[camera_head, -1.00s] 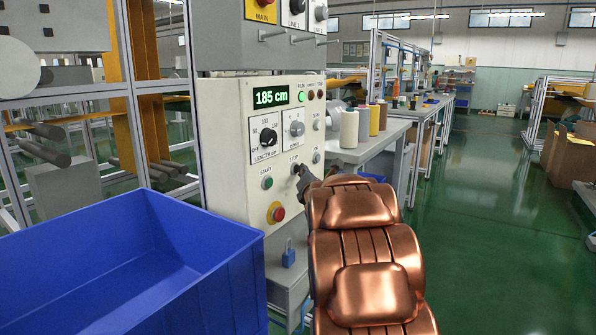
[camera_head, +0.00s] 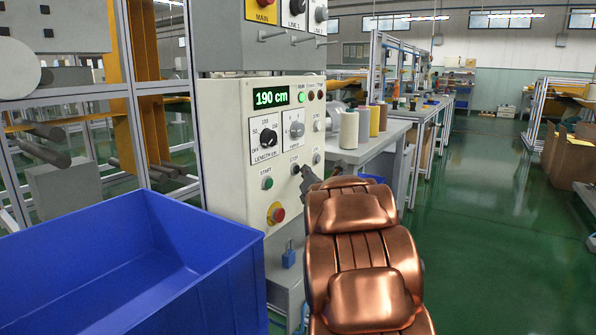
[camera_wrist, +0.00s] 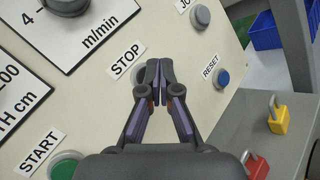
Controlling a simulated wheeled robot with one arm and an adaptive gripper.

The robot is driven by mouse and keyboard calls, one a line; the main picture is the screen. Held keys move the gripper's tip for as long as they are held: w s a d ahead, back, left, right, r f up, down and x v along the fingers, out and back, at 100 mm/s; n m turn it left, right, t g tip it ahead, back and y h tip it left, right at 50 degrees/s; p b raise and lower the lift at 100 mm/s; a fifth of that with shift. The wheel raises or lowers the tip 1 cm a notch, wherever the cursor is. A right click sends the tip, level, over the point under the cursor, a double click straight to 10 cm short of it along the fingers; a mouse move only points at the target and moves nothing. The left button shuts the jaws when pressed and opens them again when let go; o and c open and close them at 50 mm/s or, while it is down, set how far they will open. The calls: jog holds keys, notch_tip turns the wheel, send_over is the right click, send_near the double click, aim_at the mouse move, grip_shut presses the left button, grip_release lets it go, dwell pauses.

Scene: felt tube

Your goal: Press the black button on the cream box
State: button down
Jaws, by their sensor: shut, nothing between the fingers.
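The cream box (camera_head: 232,150) stands left of centre in the head view, its display reading 190 cm. Its black button (camera_head: 295,169) sits under the STOP label, right of the green START button (camera_head: 267,183). My gripper (camera_head: 307,174) is shut and empty, just right of the black button. In the wrist view my gripper's closed fingertips (camera_wrist: 153,66) are in front of the STOP button (camera_wrist: 138,76) and hide part of it. I cannot tell whether they touch it. The blue RESET button (camera_wrist: 223,77) is to their right.
A red stop button (camera_head: 277,214) on yellow is below. A large blue bin (camera_head: 215,285) stands at the front left. Yarn cones (camera_head: 349,130) stand on a table behind my arm. Yellow (camera_wrist: 278,120) and red padlocks (camera_wrist: 257,166) show at the right in the wrist view. Green floor is open at the right.

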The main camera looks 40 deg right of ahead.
jog(key=shift+s+d, duration=0.1)
jog(key=shift+s, duration=0.1)
jog(key=shift+s+d+p, duration=0.15)
jog(key=shift+s+d, duration=0.05)
jog(key=shift+s, duration=0.6)
jog(key=shift+s+d+p, duration=0.15)
jog(key=shift+s+d, duration=0.1)
jog(key=shift+s, duration=0.5)
jog(key=shift+s+d+p, duration=0.15)
jog(key=shift+s+d, duration=0.05)
jog(key=shift+s, duration=0.6)
